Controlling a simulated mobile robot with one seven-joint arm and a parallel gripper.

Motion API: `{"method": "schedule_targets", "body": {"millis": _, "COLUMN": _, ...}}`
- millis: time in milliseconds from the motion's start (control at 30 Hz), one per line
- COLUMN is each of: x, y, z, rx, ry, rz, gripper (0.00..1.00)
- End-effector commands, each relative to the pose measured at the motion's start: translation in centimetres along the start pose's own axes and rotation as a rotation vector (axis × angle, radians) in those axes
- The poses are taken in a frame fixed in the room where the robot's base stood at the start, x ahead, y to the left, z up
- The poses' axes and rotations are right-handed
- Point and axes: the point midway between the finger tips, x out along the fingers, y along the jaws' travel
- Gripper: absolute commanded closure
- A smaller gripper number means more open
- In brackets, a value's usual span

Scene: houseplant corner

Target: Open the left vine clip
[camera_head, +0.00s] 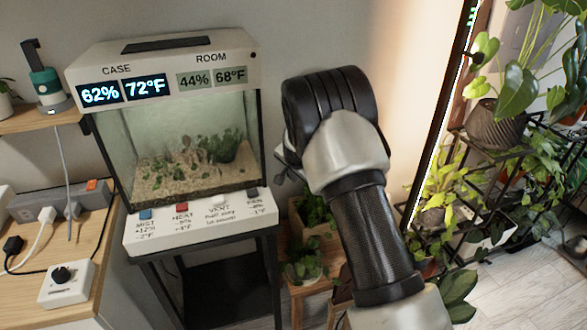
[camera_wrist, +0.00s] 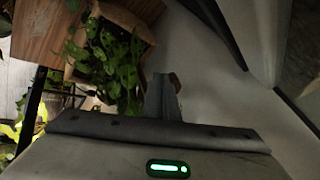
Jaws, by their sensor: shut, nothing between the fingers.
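No vine clip can be made out in either view. In the wrist view my gripper (camera_wrist: 162,78) is shut, its fingers together and empty. A small brown shape shows just right of the fingertips; I cannot tell what it is. A leafy green plant (camera_wrist: 113,58) in a brown container stands left of the fingers, some leaves close to them. In the head view my arm hides most of my gripper (camera_head: 281,173), which shows beside the right edge of the terrarium case (camera_head: 185,150).
A row of coloured switches (camera_head: 182,208) runs along the case's front ledge. Potted plants (camera_head: 305,262) stand on a low wooden stand below my arm. A black plant rack (camera_head: 478,205) fills the right. A desk with a dial box (camera_head: 66,284) and cables is at left.

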Motion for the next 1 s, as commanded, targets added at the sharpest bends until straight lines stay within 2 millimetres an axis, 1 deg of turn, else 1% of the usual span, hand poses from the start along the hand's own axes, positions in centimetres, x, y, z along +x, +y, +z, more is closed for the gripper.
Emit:
{"method": "schedule_targets", "body": {"millis": 33, "x": -1.0, "y": -0.2, "z": -0.1, "rx": 0.0, "ry": 0.001, "rz": -0.001, "gripper": 1.0}}
{"method": "schedule_targets", "body": {"millis": 167, "x": -3.7, "y": -0.3, "z": -0.2, "rx": 0.0, "ry": 0.002, "rz": -0.003, "gripper": 1.0}}
{"method": "schedule_targets", "body": {"millis": 500, "x": -12.1, "y": -0.2, "z": -0.1, "rx": 0.0, "ry": 0.002, "rz": -0.002, "gripper": 1.0}}
{"method": "schedule_targets", "body": {"millis": 600, "x": -13.9, "y": -0.1, "z": -0.1, "rx": 0.0, "ry": 0.003, "rz": -0.001, "gripper": 1.0}}
{"method": "schedule_targets", "body": {"millis": 700, "x": -15.3, "y": -0.1, "z": -0.1, "rx": 0.0, "ry": 0.003, "rz": 0.0, "gripper": 1.0}}
{"method": "schedule_targets", "body": {"millis": 867, "x": -16.6, "y": 0.1, "z": -0.1, "rx": 0.001, "ry": 0.001, "rz": 0.001, "gripper": 1.0}}
{"method": "schedule_targets", "body": {"millis": 967, "x": -18.4, "y": 0.4, "z": -0.4, "rx": -0.01, "ry": -0.008, "rz": -0.003, "gripper": 1.0}}
{"method": "schedule_targets", "body": {"millis": 1000, "x": -19.6, "y": 0.7, "z": -0.6, "rx": -0.02, "ry": -0.016, "rz": -0.005, "gripper": 1.0}}
